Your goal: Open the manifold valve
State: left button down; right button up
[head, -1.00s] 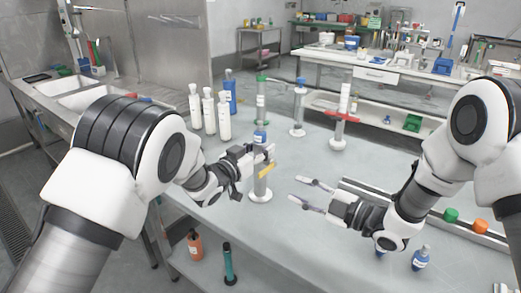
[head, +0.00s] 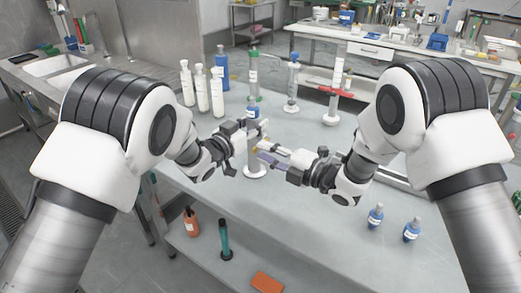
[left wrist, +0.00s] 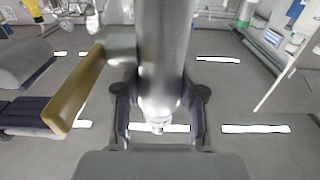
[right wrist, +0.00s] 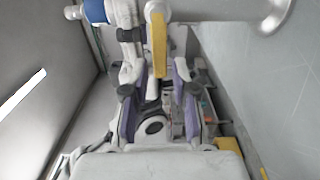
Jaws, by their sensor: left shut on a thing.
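The manifold is a grey upright column on a round white base (head: 256,172), standing on the bench. My left gripper (head: 254,132) is shut around the column; the left wrist view shows the grey cylinder (left wrist: 163,50) between its fingers. The yellow valve handle (left wrist: 75,88) sticks out from the column's side and also shows in the right wrist view (right wrist: 158,40). My right gripper (head: 264,152) is at the handle's level; in its wrist view its purple-padded fingers are apart, with the handle between or just ahead of them. Whether they touch it is unclear.
Several white bottles (head: 201,92) and a blue bottle (head: 221,66) stand behind left. A column with a red handle (head: 333,93) and another column (head: 292,80) stand behind right. Two small blue bottles (head: 375,216) stand front right.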

jog(key=shift+x, duration=1.1)
grip_shut()
jog(key=shift+d, duration=0.1)
jog(key=shift+w+d+r+m, duration=0.1)
jog(key=shift+r+m, duration=0.35)
jog(key=shift+m, duration=0.5)
jog(key=shift+w+d+r+m, duration=0.15)
jog(key=shift+r+m, duration=0.25)
jog(key=shift+m, duration=0.5)
jog(key=shift+w+r+m, duration=0.1)
jog(key=shift+r+m, duration=0.35)
jog(key=shift+m, duration=0.5)
jog(key=shift+w+r, duration=0.1)
jog(key=shift+r, duration=0.15)
